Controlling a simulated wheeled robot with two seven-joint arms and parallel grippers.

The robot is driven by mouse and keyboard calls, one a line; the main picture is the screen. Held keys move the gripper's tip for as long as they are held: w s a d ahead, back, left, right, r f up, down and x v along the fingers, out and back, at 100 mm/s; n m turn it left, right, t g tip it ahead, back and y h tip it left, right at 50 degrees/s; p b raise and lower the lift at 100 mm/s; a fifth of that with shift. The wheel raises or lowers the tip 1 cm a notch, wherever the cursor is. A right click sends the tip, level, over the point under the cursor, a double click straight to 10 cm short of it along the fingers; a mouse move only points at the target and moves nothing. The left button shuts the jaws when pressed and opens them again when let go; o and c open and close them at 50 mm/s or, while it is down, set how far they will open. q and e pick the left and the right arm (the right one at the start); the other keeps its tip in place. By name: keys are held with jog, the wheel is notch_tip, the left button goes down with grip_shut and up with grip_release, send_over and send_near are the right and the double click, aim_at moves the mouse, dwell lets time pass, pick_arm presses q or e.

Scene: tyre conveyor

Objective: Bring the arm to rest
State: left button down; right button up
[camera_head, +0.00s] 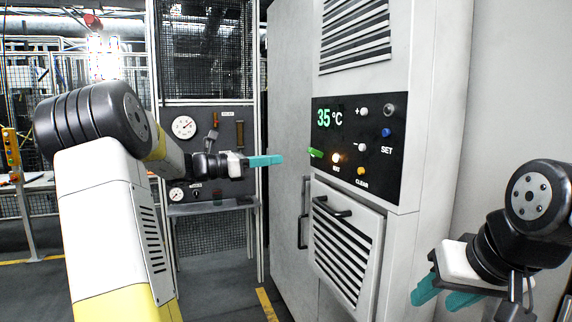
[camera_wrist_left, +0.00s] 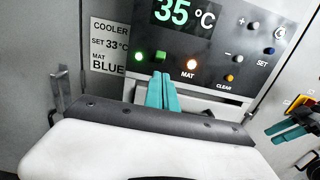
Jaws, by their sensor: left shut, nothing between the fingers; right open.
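My left gripper (camera_head: 265,160) is shut and empty, its teal fingers pointing right towards the cabinet's black control panel (camera_head: 340,177). In the left wrist view its fingers (camera_wrist_left: 162,92) lie together below the panel's row of lights; I cannot tell if they touch anything. The left arm is raised and bent at the left of the head view. My right gripper (camera_head: 441,296) is at the lower right, in front of the cabinet, with its teal fingers apart and nothing between them. It also shows at the right edge of the left wrist view (camera_wrist_left: 287,130).
The display (camera_head: 329,118) reads 35 °C. A label (camera_wrist_left: 109,46) reads COOLER, SET 33°C, MAT BLUE. Below the panel is a louvred door (camera_head: 345,245) with a dark handle. A gauge board (camera_head: 215,135) and mesh fencing stand behind the left arm.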

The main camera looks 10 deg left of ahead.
pick_arm(q)
jog(key=shift+s+a+r, duration=0.1)
jog(key=shift+s+a, duration=0.15)
jog(key=shift+a, duration=0.15)
pick_arm(e)
jog(key=shift+s+a, duration=0.2)
jog(key=shift+a, duration=0.15)
pick_arm(q)
jog(key=s+d+f+m+g+y, duration=0.3)
jog(key=s+d+f+m, duration=0.15)
jog(key=s+d, duration=0.25)
jog(key=s+d+f+m+g+y, duration=0.3)
jog(key=s+d+m, duration=0.3)
jog(key=s, duration=0.1)
jog(key=s+a+f+m+t+y, duration=0.1)
jog(key=s+a+f+m+y, duration=0.2)
jog(key=s+m, duration=0.4)
jog(key=s+a+f+m+t+y, duration=0.1)
jog(key=s+a+f+m+y, duration=0.1)
jog(key=s+f+m+y, duration=0.2)
jog(key=s+m, duration=0.3)
jog(key=s, duration=0.3)
jog(key=shift+s+a+m, duration=0.15)
jog(key=shift+a+m, duration=0.2)
jog(key=shift+a, duration=0.05)
